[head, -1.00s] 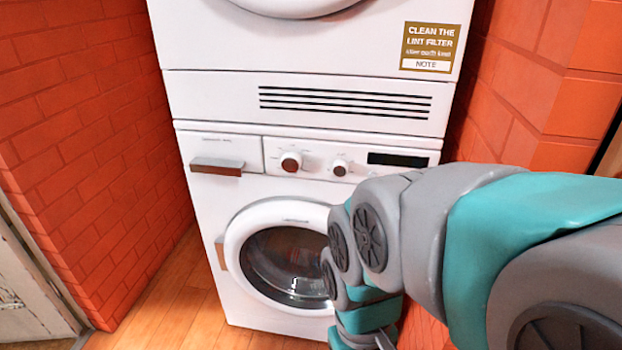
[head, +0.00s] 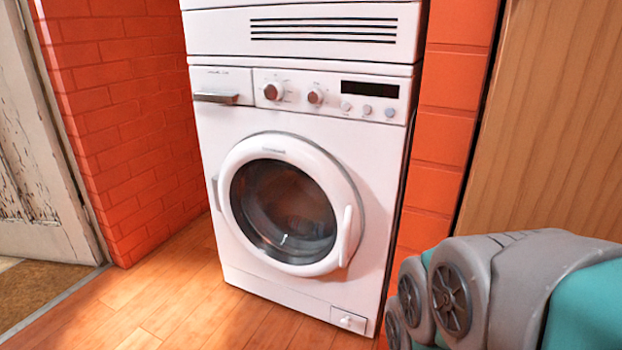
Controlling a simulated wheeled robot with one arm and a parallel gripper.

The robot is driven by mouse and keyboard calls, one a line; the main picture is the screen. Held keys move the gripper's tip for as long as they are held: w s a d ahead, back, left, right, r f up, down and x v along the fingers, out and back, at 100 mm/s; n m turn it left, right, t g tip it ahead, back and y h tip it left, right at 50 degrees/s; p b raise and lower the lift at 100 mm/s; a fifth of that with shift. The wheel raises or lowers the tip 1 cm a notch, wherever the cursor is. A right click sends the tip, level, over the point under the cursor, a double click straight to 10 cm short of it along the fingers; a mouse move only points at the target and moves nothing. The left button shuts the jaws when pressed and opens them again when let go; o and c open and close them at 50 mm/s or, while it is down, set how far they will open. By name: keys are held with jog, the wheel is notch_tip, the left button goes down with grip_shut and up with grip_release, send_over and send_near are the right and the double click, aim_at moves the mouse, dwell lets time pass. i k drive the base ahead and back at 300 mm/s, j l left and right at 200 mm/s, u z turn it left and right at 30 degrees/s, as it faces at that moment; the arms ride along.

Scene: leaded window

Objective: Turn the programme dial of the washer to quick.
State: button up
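The white washer (head: 345,108) stands in the middle of the head view, its round glass door (head: 284,210) shut. Its control panel runs along the top front. A larger knob with a brown-red face (head: 272,91) sits at the left of the panel, and a smaller knob (head: 315,96) is to its right. I cannot read the marks around them, so I cannot tell which setting either points to. My arm (head: 520,285) shows at the lower right, apart from the washer. My gripper is out of view.
A detergent drawer (head: 216,98) with a handle is left of the knobs. A dark display (head: 370,89) and small buttons are on the right. Brick walls (head: 115,120) flank the washer. A wooden panel (head: 550,130) stands at right. The wooden floor (head: 165,300) in front is clear.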

aim_at(273, 91)
jog(key=j+u, duration=0.35)
jog(key=i+j+u, duration=0.1)
jog(key=u, duration=0.25)
